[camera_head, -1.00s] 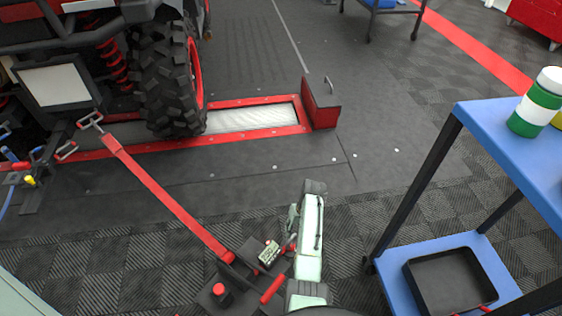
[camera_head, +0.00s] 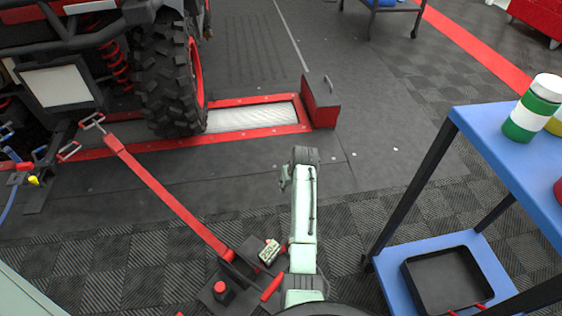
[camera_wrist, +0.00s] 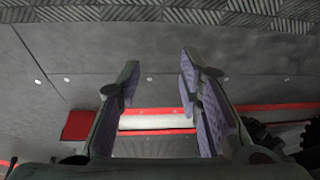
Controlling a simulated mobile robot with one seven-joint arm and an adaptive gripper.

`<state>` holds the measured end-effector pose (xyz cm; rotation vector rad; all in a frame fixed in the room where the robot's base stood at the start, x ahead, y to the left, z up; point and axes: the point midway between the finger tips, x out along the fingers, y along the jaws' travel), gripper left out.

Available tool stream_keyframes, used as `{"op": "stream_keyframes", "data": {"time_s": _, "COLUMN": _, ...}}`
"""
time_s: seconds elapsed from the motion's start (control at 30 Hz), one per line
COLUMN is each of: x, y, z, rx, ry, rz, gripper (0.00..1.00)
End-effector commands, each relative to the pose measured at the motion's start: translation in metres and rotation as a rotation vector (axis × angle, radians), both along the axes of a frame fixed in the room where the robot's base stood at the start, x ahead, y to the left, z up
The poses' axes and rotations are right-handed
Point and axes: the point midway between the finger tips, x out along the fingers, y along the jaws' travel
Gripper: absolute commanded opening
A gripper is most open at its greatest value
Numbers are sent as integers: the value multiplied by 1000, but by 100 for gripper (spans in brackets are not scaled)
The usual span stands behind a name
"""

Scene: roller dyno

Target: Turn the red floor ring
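I cannot clearly make out a red floor ring. A red and grey loop (camera_head: 68,151) lies near the vehicle's front at left, and a silver loop (camera_head: 92,122) ends the red strap (camera_head: 165,193). A red knob (camera_head: 220,289) sits on a black plate at the strap's lower end, beside my arm. In the wrist view my gripper (camera_wrist: 157,78) is open and empty, its fingers apart above the dark floor and red-framed roller bed. In the head view my arm mostly hides the gripper.
The vehicle's tyre (camera_head: 170,75) stands by the red roller frame (camera_head: 255,133), with a red end block (camera_head: 320,105). A blue cart (camera_head: 500,140) with bottles and a black tray (camera_head: 447,280) stands at right. Floor between the cart and frame is clear.

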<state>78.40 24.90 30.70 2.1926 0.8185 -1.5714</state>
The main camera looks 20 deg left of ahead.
Motion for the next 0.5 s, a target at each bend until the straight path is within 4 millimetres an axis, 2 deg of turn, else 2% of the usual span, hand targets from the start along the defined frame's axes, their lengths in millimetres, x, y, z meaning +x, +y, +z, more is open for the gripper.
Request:
{"op": "stream_keyframes", "data": {"time_s": 0.3, "x": 21, "y": 32, "z": 48, "rx": 58, "ry": -143, "rz": 17, "gripper": 33}}
{"op": "stream_keyframes", "data": {"time_s": 0.5, "x": 27, "y": 44, "z": 65, "rx": 81, "ry": -194, "rz": 23, "gripper": 33}}
